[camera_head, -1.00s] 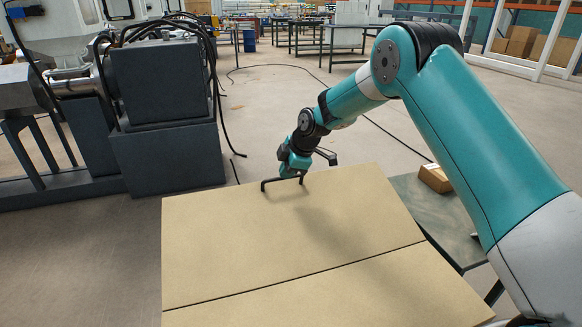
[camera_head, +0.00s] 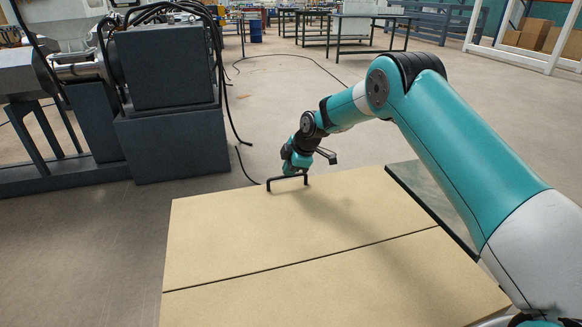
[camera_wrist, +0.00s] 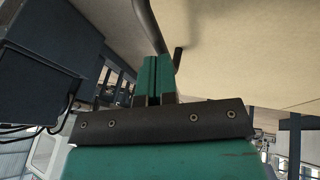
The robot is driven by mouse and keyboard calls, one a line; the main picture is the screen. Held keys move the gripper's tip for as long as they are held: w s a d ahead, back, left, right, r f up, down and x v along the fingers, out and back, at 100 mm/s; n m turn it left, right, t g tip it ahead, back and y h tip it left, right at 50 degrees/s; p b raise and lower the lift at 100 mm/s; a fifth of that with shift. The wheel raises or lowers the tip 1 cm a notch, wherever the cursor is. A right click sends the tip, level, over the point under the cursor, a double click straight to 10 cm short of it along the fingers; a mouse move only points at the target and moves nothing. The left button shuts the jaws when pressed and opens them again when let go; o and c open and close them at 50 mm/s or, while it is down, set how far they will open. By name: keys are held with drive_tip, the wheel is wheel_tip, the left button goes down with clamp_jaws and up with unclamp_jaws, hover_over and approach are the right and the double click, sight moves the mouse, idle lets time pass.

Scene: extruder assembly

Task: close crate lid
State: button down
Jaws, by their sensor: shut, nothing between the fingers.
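The crate lid (camera_head: 220,235) is a flat tan panel that lies nearly level, with a dark seam between it and a nearer tan panel (camera_head: 240,305). A black bar handle (camera_head: 269,185) stands at its far edge. My gripper (camera_head: 290,172) is at the handle, above the lid's far edge. In the wrist view the teal fingers (camera_wrist: 153,78) are together and empty, close to the dark handle (camera_wrist: 148,25), with the pale lid (camera_wrist: 245,50) beyond. I cannot tell whether the fingers touch the handle. The crate's walls are hidden below the panels.
A dark grey machine (camera_head: 170,120) with cables stands at the left. A dark table (camera_head: 425,195) adjoins the panels at the right, partly behind my arm. Workbenches (camera_head: 370,30) stand far back. The floor beyond the lid is clear, with a thin cable across it.

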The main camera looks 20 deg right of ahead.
drive_tip(key=w+a+r+p+v, duration=0.1)
drive_tip(key=w+p+v, duration=0.15)
drive_tip(key=v, duration=1.05)
drive_tip(key=s+a+r+m, duration=0.2)
drive_tip(key=s+a+r, duration=0.2)
drive_tip(key=s+r, duration=0.35)
drive_tip(key=s+a+r+m+g, duration=0.1)
drive_tip(key=s+a+r+m, duration=0.1)
drive_tip(key=s, duration=0.5)
drive_tip(key=s+a+r+m+g, duration=0.1)
drive_tip(key=s+a+r, duration=0.15)
drive_tip(key=s, duration=0.55)
drive_tip(key=s+m+g, duration=0.2)
drive_tip(key=s+m, duration=0.3)
drive_tip(key=s, duration=1.9)
wheel_tip(320, 180, up, 15)
drive_tip(key=p, duration=1.5)
drive_tip(key=shift+w+d+r+y+p, duration=0.25)
drive_tip(key=shift+w+d+y+p, duration=0.05)
drive_tip(key=shift+w+d+p, duration=0.1)
